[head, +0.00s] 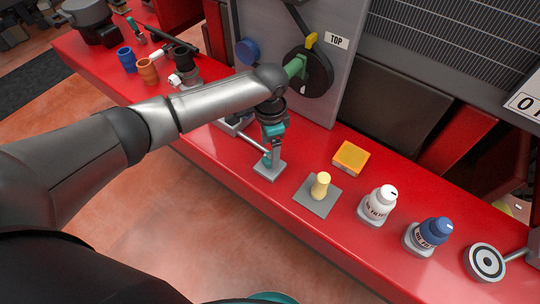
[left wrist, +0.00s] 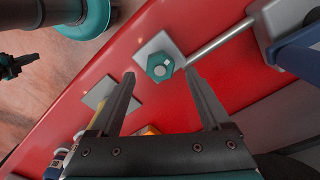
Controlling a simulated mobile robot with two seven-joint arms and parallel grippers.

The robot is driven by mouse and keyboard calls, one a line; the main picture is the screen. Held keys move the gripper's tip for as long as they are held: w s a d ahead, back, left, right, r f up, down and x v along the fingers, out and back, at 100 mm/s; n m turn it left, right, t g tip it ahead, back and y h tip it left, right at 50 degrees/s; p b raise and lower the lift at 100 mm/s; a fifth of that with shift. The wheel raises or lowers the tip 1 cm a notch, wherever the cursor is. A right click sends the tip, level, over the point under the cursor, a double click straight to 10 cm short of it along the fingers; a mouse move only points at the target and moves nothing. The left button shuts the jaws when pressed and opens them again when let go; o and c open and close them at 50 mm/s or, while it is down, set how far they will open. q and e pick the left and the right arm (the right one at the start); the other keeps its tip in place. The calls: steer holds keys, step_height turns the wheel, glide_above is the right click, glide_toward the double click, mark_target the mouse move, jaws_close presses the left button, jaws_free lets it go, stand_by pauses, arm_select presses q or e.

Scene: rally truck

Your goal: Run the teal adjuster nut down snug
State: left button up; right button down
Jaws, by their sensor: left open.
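The teal adjuster nut (left wrist: 160,67) is a hex nut on a small grey square plate (left wrist: 172,45) at the bench's front edge. A pale grey rod (left wrist: 220,42) runs from beside it to a grey block. My left gripper (left wrist: 160,75) is open and empty, pointing down, with one fingertip on each side of the nut in the left wrist view. Whether the fingers touch it I cannot tell. In the head view the left gripper (head: 272,154) stands over the plate (head: 268,172) and hides most of the nut (head: 267,160).
On the red bench, a yellow peg on a grey plate (head: 312,202), an orange box (head: 351,157), a white bottle (head: 378,205) and a blue bottle (head: 430,235) stand to the right. Blue and orange cups (head: 148,71) stand left. A grey panel (head: 350,75) rises behind.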

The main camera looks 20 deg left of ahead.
arm_select(q)
steer(key=shift+f, duration=1.85)
jaws_close()
